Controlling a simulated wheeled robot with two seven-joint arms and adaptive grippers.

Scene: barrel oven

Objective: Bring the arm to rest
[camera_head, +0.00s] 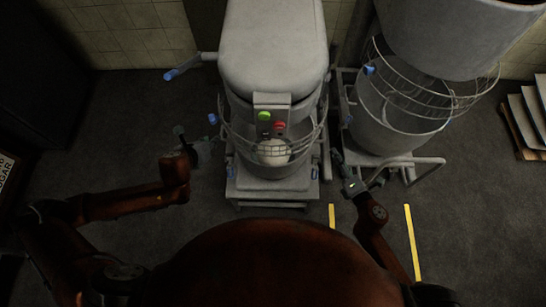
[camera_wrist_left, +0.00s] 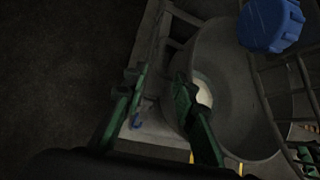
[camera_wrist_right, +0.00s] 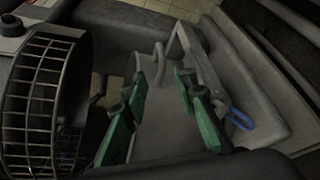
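My left gripper (camera_head: 190,143) is left of the middle mixer, beside its bowl. In the left wrist view my left gripper (camera_wrist_left: 158,95) has its two green fingers spread apart with nothing between them. My right gripper (camera_head: 344,172) is to the right of the same mixer, low between it and the second machine. In the right wrist view my right gripper (camera_wrist_right: 157,92) also has its green fingers apart, with no object held between them. Neither gripper visibly grasps anything.
The mixer (camera_head: 273,50) stands ahead, with a wire guard, green and red buttons, and pale dough (camera_head: 273,152) in its bowl. A second machine with a bowl (camera_head: 395,120) stands to its right. Yellow floor lines (camera_head: 411,240) lie at right. Dark floor at left is clear.

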